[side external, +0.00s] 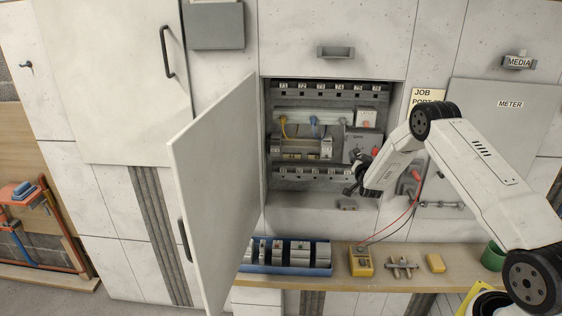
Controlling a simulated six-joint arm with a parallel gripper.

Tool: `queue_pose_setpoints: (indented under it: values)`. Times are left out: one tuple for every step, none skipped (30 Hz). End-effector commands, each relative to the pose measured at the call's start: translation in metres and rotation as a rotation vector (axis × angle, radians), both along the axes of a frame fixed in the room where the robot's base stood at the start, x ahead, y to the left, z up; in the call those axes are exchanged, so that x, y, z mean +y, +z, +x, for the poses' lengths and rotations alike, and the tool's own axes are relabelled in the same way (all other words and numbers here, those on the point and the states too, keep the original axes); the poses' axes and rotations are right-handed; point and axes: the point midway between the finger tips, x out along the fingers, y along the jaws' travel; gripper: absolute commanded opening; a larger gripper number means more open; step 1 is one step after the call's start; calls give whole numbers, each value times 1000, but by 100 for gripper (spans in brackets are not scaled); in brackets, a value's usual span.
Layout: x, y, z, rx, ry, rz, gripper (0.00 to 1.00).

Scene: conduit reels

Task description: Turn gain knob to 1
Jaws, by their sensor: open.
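The open cabinet (291,203) holds a grey box (353,140) at its right side, with a small round dark knob on its face and a red part (376,151) at its right edge. The markings are too small to read, so I cannot tell the gain knob's setting or confirm which knob it is. My gripper (352,190) is just below and in front of this box, near the cabinet's lower right corner. It is open, appears empty and seems apart from the knob.
The cabinet door (215,180) stands open on the left. Below, a wooden shelf (400,281) carries a blue tray (290,270), a yellow meter (361,262) with red and dark leads, grey fittings (402,265), a yellow block (435,263) and a green cup (493,256).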

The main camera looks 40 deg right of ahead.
Motion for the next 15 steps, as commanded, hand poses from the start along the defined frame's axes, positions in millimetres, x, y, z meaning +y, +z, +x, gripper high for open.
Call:
queue_pose_setpoints:
  values:
    - [-3, -1, 3, 0, 0, 0, 73]
    - [-4, -1, 5, 1, 0, 0, 73]
    - [-6, -1, 7, 1, 0, 0, 73]
    - [-8, -1, 8, 1, 0, -1, 73]
    - [-9, -1, 10, 1, 0, -1, 73]
    - [-10, -1, 11, 1, 0, 0, 73]
    - [-11, -1, 12, 1, 0, 0, 73]
    - [-12, -1, 13, 1, 0, 0, 73]
    - [-13, 0, 14, 1, 0, 0, 73]
    - [-14, 0, 15, 1, 0, -1, 73]
    - [-14, 0, 15, 1, 0, 0, 73]
    - [-15, -1, 16, 1, 0, 0, 73]
    - [-15, -1, 16, 1, 0, 0, 73]
    - [-15, -1, 16, 2, 1, 1, 73]
    - [-15, -1, 17, 2, 1, 1, 73]
